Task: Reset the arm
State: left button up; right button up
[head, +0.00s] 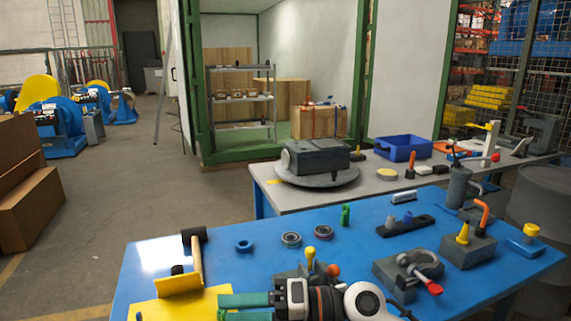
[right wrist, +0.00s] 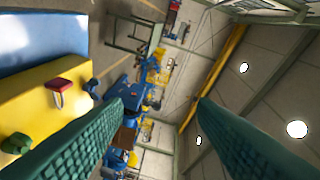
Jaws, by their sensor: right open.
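My right gripper (head: 222,308) is low in the head view, above the near edge of the blue table (head: 215,262). Its green fingers point left, over or beside a yellow board (head: 180,303); I cannot tell how high. In the right wrist view the two green fingers (right wrist: 163,108) stand wide apart with nothing between them. My left gripper is in neither view.
Rings (head: 291,239), a green part (head: 345,214) and several fixtures (head: 408,272) are on the blue table. Behind is a grey table (head: 290,200) with a dark block on a turntable (head: 318,175) and a blue bin (head: 403,148).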

jog(key=w+d+r+m+t+h, duration=0.2)
jog(key=d+m+t, duration=0.4)
jog(key=m+t, duration=0.45)
jog(key=w+d+r+m+t+h, duration=0.1)
jog(key=w+d+r+m+t, duration=0.3)
jog(key=m+t, duration=0.6)
jog(key=s+d+f+m+g+h, duration=0.3)
jog(key=d+f+m+h, duration=0.45)
jog(key=f, duration=0.25)
jog(key=s+d+f+m+g+h, duration=0.2)
jog(key=s+d+f+m+h, duration=0.1)
jog(key=d+f+m+h, duration=0.6)
jog(key=s+d+f+m+g+y, duration=0.1)
jog(key=s+f+g, duration=0.55)
jog(key=s, duration=0.35)
jog(key=s+f+g+y, duration=0.1)
jog(key=s+f+g, duration=0.4)
jog(key=s+f, duration=0.4)
jog(key=s+f+g, duration=0.1)
jog(key=s+f, duration=0.2)
jog(key=f, duration=2.4)
jog(key=s+d+f+g, duration=0.1)
jog(key=s+d+f, duration=0.2)
jog(key=s+f, duration=1.1)
jog(key=shift+s+g, duration=0.3)
jog(key=shift+s, duration=0.7)
